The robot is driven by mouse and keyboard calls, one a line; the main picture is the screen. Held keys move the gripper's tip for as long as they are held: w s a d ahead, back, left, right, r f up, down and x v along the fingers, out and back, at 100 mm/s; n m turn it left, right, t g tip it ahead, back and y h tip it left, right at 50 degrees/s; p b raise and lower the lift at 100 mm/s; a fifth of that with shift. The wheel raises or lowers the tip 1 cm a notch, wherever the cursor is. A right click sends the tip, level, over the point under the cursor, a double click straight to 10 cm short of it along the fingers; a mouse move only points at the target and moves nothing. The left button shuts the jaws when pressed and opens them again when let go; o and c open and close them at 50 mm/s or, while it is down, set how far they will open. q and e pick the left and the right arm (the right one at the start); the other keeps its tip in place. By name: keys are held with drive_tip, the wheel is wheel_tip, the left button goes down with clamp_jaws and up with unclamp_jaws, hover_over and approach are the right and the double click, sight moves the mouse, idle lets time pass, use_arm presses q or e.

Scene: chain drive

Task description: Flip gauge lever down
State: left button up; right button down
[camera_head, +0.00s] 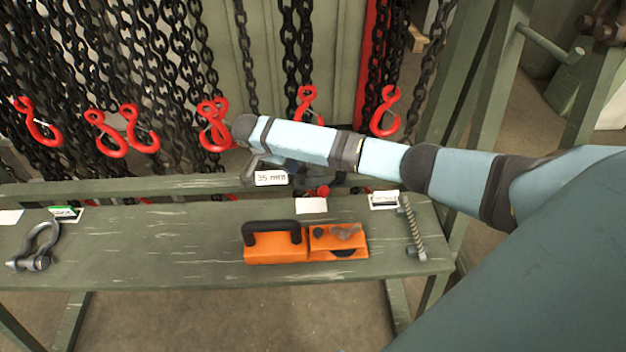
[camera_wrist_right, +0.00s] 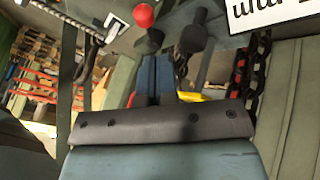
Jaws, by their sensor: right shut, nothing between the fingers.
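The gauge stands at the back edge of the bench, behind a white "35 mm" label (camera_head: 270,178). In the right wrist view the red knob (camera_wrist_right: 144,15) sits on a short dark stem, at the upper left of the dark hardware. The label (camera_wrist_right: 270,10) is upside down there, at the upper right. My right gripper (camera_head: 300,178) is shut and empty close to the gauge, mostly hidden below my wrist. I cannot tell whether it touches the lever. My left gripper is out of view.
An orange block with a black handle (camera_head: 272,232) lies on the green bench (camera_head: 160,250). A shackle (camera_head: 35,248) is at the left and a threaded rod (camera_head: 414,230) at the right. Black chains with red hooks (camera_head: 212,125) hang behind. The bench's left middle is clear.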

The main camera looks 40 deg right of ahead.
drive_tip(key=shift+f, duration=0.1)
drive_tip(key=x, duration=0.8)
drive_tip(key=shift+s+d+f+b, duration=0.1)
drive_tip(key=shift+d+f+b, duration=0.15)
drive_tip(key=shift+b, duration=0.15)
drive_tip(key=shift+s+d+f, duration=0.15)
drive_tip(key=shift+d+f, duration=0.1)
drive_tip(key=shift+f, duration=0.3)
